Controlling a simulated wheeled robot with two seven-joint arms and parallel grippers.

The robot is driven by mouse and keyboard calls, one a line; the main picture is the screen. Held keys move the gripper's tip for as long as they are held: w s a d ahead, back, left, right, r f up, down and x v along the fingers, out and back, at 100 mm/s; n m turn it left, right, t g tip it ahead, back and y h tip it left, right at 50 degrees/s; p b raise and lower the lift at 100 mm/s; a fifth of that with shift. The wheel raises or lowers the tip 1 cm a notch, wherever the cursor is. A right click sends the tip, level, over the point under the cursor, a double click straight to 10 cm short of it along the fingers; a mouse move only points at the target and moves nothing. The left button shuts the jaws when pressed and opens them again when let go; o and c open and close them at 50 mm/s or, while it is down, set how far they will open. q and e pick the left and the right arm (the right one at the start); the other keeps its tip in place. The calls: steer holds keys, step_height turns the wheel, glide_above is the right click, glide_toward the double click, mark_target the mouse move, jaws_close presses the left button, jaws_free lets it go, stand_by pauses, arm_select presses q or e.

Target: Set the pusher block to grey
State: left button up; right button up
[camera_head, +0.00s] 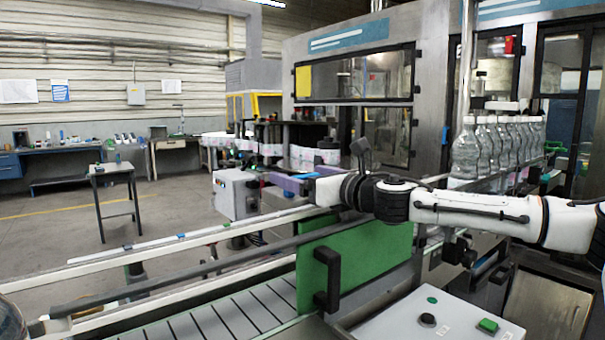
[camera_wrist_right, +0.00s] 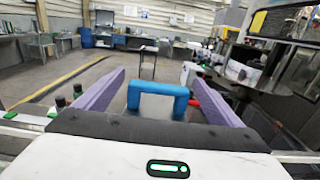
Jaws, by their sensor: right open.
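My right gripper (camera_head: 292,180) reaches left over the conveyor rails in the head view, its purple fingers pointing left. In the right wrist view the gripper (camera_wrist_right: 160,82) has its fingers spread wide. A blue bar-shaped handle (camera_wrist_right: 157,88) on a grey piece shows between and beyond them, with no clear contact. I cannot tell whether this is the pusher block, nor make out a grey setting mark. In the head view the wrist and fingers hide most of that spot. My left gripper is not in view.
A green panel (camera_head: 345,262) with a black handle stands upright below my right arm. A control box (camera_head: 430,320) with buttons is at the front right. Clear bottles (camera_head: 466,150) stand in a row behind the arm. A small table (camera_head: 112,168) stands on open floor at left.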

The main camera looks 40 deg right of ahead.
steer(key=shift+w, duration=0.2)
stand_by(0.3)
steer(key=c, duration=1.5)
steer(key=shift+f, duration=0.15)
